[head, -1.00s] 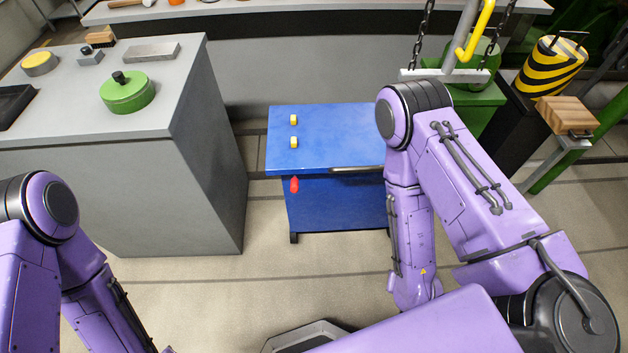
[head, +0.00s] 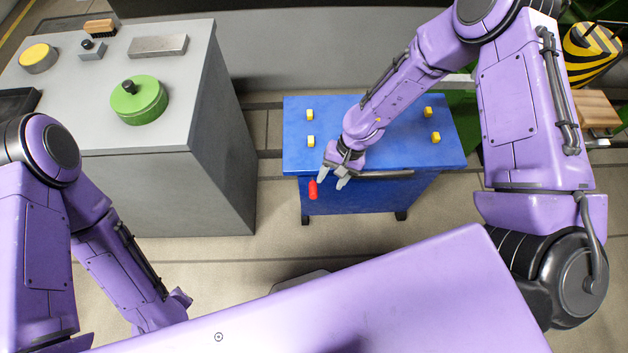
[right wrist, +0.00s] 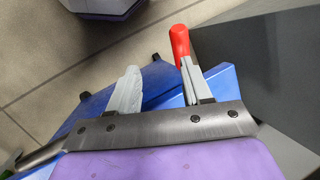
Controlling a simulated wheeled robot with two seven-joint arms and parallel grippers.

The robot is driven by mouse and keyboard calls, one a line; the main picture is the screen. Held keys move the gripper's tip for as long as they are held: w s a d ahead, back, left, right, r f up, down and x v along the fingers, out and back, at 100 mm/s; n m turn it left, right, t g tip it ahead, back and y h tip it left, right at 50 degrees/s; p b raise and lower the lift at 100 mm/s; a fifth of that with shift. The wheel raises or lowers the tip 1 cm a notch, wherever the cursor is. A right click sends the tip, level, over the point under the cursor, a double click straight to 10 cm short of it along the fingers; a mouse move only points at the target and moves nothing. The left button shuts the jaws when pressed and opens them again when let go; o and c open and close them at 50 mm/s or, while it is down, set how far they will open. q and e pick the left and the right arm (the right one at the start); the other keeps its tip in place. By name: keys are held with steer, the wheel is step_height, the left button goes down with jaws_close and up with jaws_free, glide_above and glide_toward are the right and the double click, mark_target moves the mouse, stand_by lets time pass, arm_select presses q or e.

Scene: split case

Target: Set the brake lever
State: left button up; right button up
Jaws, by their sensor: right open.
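The brake lever has a red handle (head: 313,189) that hangs at the front left of the blue cart (head: 300,163). My right gripper (head: 333,182) is open, just to the right of the red handle in the head view. In the right wrist view the red handle (right wrist: 180,42) shows beyond the tip of one finger of my right gripper (right wrist: 157,77), not between the fingers. That finger overlaps the lower part of the lever, and I cannot tell whether they touch. My left arm is at the lower left of the head view, but its gripper is not visible.
A grey cabinet (head: 190,170) with a green round canister (head: 139,103) stands left of the cart. Yellow blocks (head: 310,141) sit on the cart top, and a dark handle bar (head: 385,174) runs along its front edge.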

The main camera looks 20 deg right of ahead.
mark_target(315, 189)
step_height(315, 189, up, 4)
steer(key=w, duration=0.2)
steer(key=shift+n+g+y, duration=0.4)
steer(key=p+x, duration=0.1)
steer(key=x, duration=0.9)
steer(key=shift+s+a+f, duration=0.1)
steer(key=shift+a, duration=0.25)
jaws_close()
